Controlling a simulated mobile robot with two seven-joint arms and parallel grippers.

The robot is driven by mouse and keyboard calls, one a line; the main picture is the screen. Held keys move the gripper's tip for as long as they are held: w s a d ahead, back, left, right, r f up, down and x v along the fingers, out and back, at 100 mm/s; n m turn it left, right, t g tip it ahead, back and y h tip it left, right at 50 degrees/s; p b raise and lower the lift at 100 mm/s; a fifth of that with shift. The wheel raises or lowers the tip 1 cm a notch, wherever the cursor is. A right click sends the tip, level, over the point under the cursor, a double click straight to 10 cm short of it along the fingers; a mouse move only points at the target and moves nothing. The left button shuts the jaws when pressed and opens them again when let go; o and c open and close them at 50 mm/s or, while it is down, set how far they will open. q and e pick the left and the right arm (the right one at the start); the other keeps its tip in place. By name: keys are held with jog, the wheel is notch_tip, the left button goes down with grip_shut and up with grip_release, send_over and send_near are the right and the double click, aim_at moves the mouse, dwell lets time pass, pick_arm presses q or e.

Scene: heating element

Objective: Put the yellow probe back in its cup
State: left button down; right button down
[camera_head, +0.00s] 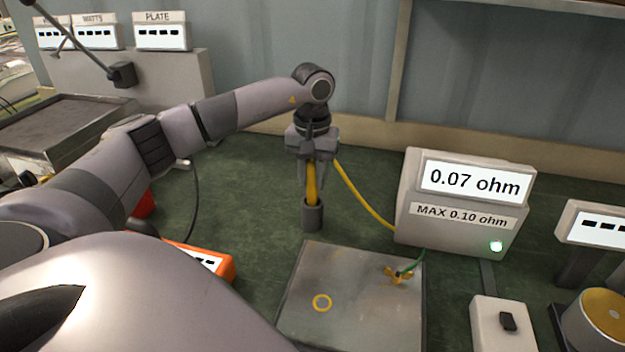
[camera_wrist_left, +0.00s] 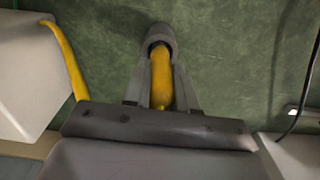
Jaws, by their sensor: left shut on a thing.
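The yellow probe (camera_head: 311,182) is upright in my left gripper (camera_head: 312,190), which is shut on it. The probe's lower end is at the mouth of the grey cup (camera_head: 312,216), which stands on the green bench top behind the metal plate. In the left wrist view the probe (camera_wrist_left: 161,78) lies between the two fingers, with its far end inside the cup's rim (camera_wrist_left: 158,36). How deep it sits is hidden. A yellow cable (camera_head: 362,198) runs from the probe to the ohm meter. My right gripper is not in view.
The ohm meter (camera_head: 462,210) reads 0.07 ohm, with MAX 0.10 ohm below and a lit green lamp. The metal plate (camera_head: 345,325) carries a yellow ring mark and a yellow clamp (camera_head: 398,275) on a green wire. A switch box (camera_head: 503,325) stands right.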

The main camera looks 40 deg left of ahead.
pick_arm(q)
jog(key=shift+f, duration=0.75)
jog(key=shift+f, duration=0.2)
jog(key=c, duration=0.9)
grip_release()
jog(key=shift+r, duration=0.1)
notch_tip(320, 180, up, 12)
jog(key=shift+r, duration=0.15)
